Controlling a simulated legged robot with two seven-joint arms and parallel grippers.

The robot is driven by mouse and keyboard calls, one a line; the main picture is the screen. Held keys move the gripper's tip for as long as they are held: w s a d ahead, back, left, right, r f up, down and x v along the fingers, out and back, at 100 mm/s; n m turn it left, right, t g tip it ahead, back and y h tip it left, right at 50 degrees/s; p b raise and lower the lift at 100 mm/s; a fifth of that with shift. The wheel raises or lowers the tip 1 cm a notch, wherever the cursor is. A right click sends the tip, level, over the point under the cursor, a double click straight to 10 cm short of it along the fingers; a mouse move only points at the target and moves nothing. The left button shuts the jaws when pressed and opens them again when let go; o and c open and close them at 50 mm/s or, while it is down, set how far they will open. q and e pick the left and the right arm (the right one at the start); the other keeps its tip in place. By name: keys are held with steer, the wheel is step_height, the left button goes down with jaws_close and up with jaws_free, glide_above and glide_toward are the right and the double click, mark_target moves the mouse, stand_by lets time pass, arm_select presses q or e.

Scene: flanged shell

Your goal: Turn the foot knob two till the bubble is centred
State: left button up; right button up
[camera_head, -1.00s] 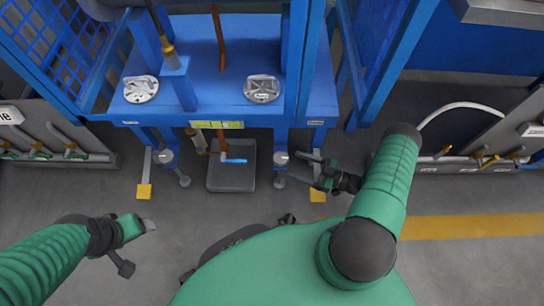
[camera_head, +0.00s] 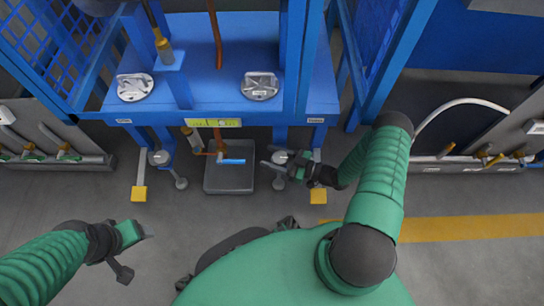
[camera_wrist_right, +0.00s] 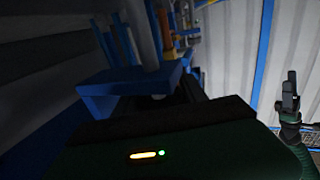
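The right foot knob (camera_head: 280,157), a grey disc, is under the front edge of the blue frame. A similar left foot knob (camera_head: 160,157) is on the other side. No number label is readable on either. My right gripper (camera_head: 268,157) is open, its fingers on either side of the right knob; contact is unclear. The yellow-green level strip (camera_head: 213,122) is on the frame's front edge; its bubble is too small to make out. My left gripper (camera_head: 142,252) is open and empty over the floor at lower left. The right wrist view is dark and shows no knob clearly.
A grey block (camera_head: 229,178) with a blue-handled part lies on the floor between the knobs. Yellow floor pads (camera_head: 138,193) and (camera_head: 317,196) are near the frame's feet. Round silver plates (camera_head: 260,86) sit on the blue deck (camera_head: 225,60). Floor in front is clear.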

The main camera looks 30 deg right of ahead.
steer(key=c, duration=0.6)
steer(key=shift+w+d+r+m+t+h+p, duration=0.15)
steer(key=shift+m+t+h+p, duration=0.45)
steer(key=shift+h+p, duration=0.3)
steer(key=shift+d+r+m+t+h+p, duration=0.1)
steer(key=shift+m+t+h+p, duration=0.4)
steer(key=shift+m+h+p, duration=0.35)
steer(key=shift+c, duration=0.2)
steer(key=m+h+p, duration=0.1)
steer(key=m+t+h+p, duration=0.1)
steer(key=h, duration=0.1)
steer(key=shift+w+d+f+h, duration=0.1)
steer(key=shift+d+f+h, duration=0.05)
steer(key=shift+d+h, duration=0.15)
steer(key=shift+d+f+m+t+h, duration=0.15)
steer(key=shift+m+t+h, duration=0.15)
steer(key=shift+m+h, duration=0.35)
steer(key=o, duration=1.4)
steer(key=shift+c, duration=0.2)
steer(key=shift+p, duration=0.3)
